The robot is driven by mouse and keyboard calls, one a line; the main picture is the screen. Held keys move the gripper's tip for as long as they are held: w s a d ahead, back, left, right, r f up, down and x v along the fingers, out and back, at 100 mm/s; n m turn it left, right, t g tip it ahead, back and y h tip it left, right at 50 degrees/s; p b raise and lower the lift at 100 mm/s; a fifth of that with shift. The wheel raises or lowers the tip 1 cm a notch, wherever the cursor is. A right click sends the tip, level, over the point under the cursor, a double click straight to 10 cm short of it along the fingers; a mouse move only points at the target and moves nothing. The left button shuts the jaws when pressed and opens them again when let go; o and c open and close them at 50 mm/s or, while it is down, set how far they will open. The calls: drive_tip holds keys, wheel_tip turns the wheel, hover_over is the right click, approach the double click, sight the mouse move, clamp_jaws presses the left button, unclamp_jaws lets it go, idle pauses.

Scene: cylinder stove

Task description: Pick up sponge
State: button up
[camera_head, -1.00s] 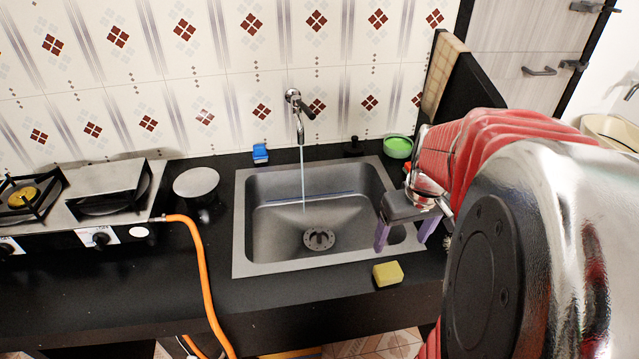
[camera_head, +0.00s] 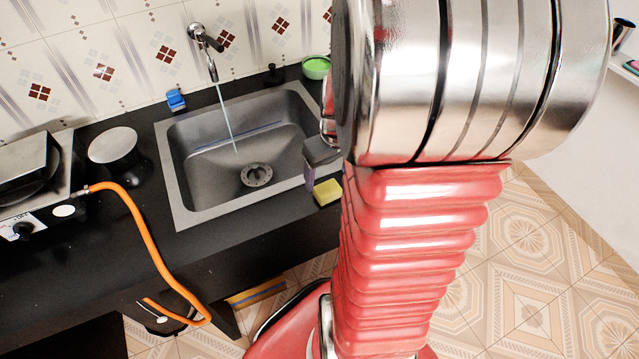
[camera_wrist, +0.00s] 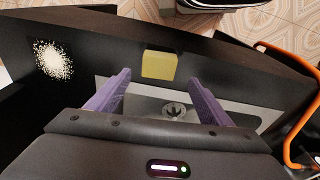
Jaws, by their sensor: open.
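The yellow sponge (camera_head: 327,191) lies on the black counter at the sink's front right corner. In the wrist view the sponge (camera_wrist: 159,65) shows ahead of and between my two purple fingertips, apart from them. My gripper (camera_wrist: 156,82) is open and empty. In the head view only a part of my gripper (camera_head: 311,172) shows, just behind the sponge over the sink's right side; my arm hides the rest.
The steel sink (camera_head: 185,205) has a tap (camera_head: 205,42) running water into it. A blue sponge-like block (camera_head: 176,99) and a green bowl (camera_head: 316,67) stand behind it. An orange hose (camera_head: 140,225) hangs over the counter front at left. White grains (camera_wrist: 52,60) lie on the counter.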

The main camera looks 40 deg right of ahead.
sight(327, 188)
drive_tip(key=shift+f, duration=0.1)
drive_tip(key=shift+w+d+f, duration=0.1)
drive_tip(key=shift+f, duration=1.2)
drive_tip(key=shift+w+d+f, duration=0.1)
drive_tip(key=shift+f, duration=1.15)
drive_tip(key=shift+c, duration=0.5)
drive_tip(key=c, duration=1)
drive_tip(key=shift+r, duration=0.1)
wheel_tip(327, 188, up, 10)
